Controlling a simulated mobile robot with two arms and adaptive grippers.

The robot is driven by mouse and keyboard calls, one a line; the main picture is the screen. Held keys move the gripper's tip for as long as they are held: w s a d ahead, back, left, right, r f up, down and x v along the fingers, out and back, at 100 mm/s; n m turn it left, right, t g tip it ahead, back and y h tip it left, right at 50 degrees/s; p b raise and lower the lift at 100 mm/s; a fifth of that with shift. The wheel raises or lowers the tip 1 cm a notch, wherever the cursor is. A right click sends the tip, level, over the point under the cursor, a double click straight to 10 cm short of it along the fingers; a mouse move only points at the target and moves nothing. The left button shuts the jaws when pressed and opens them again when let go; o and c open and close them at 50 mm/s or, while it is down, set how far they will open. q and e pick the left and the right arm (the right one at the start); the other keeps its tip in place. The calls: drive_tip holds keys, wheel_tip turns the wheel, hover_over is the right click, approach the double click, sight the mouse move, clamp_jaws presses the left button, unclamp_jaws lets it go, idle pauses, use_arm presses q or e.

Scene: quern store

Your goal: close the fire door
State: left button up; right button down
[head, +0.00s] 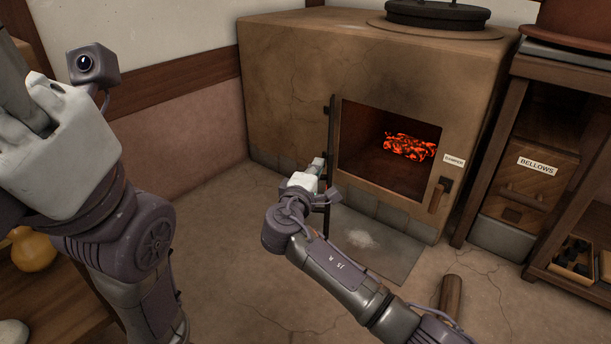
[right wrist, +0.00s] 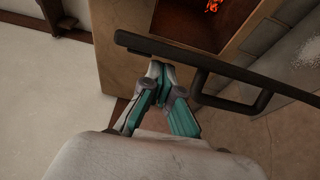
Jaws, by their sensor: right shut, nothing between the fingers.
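The fire door (head: 329,130) stands open, swung out from the left side of the firebox opening, and shows almost edge-on as a thin dark plate. In the right wrist view the door (right wrist: 230,68) is a dark bar with a looped handle (right wrist: 225,103) on the side facing my gripper. My right gripper (head: 320,163) is shut and empty, just left of the door by its outer face. Its fingertips (right wrist: 160,68) show close to the door; whether they touch is unclear. My left gripper (head: 28,105) is raised at the far left, its fingers partly cut off by the frame.
Glowing coals (head: 410,146) lie inside the clay stove (head: 290,70). A damper handle (head: 438,194) sits right of the opening. A grey hearth plate (head: 385,250) lies on the floor in front. A shelf unit with a bellows box (head: 530,170) stands at right. Floor left of the stove is clear.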

drive_tip(key=shift+d, duration=0.25)
drive_tip(key=shift+d, duration=0.1)
